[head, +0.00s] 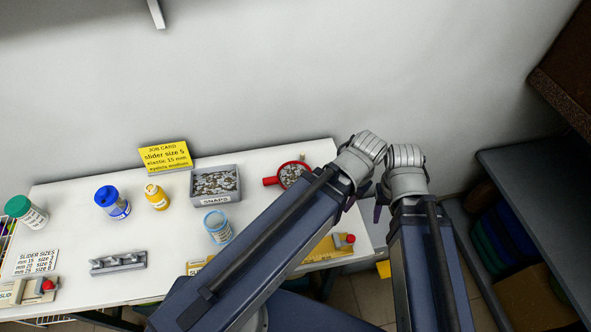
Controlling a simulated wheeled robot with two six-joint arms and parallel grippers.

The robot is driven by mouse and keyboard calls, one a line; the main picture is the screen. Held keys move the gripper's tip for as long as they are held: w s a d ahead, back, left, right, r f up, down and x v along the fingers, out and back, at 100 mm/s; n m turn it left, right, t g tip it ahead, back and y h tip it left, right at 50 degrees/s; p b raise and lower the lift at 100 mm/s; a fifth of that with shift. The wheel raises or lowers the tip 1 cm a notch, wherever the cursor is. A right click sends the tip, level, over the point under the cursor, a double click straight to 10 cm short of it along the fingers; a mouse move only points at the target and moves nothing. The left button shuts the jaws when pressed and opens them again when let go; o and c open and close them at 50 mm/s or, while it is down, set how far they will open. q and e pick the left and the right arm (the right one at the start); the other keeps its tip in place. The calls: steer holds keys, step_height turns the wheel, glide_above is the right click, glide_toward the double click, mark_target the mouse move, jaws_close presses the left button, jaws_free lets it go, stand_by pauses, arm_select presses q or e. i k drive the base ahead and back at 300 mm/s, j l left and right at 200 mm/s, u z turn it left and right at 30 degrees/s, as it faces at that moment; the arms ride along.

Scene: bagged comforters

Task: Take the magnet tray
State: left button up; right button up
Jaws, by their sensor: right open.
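A round red tray with a handle (271,182) lies at the right part of the white table and holds small metal pieces; it appears to be the magnet tray. My left arm crosses in front of the table, and its gripper (367,147) is right of the red tray, apart from it in the picture. Its fingers are not clear. My right gripper (406,157) is beside the left one, further right, open and with nothing seen in it. The left forearm passes close to the red tray's right side.
A grey snaps box (215,199), a clear blue-rimmed jar (218,229), a yellow bottle (157,197), a blue-lidded jar (112,203) and a green-lidded jar (26,212) stand on the white table (110,265). A yellow job card (166,156) stands behind. A dark shelf (535,170) is at right.

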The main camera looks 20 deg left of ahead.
mark_target(288, 172)
steer(key=k+l+u, duration=0.1)
steer(key=k+u, duration=0.2)
steer(key=k, duration=0.15)
steer(key=k+u, duration=0.3)
steer(key=k, duration=0.2)
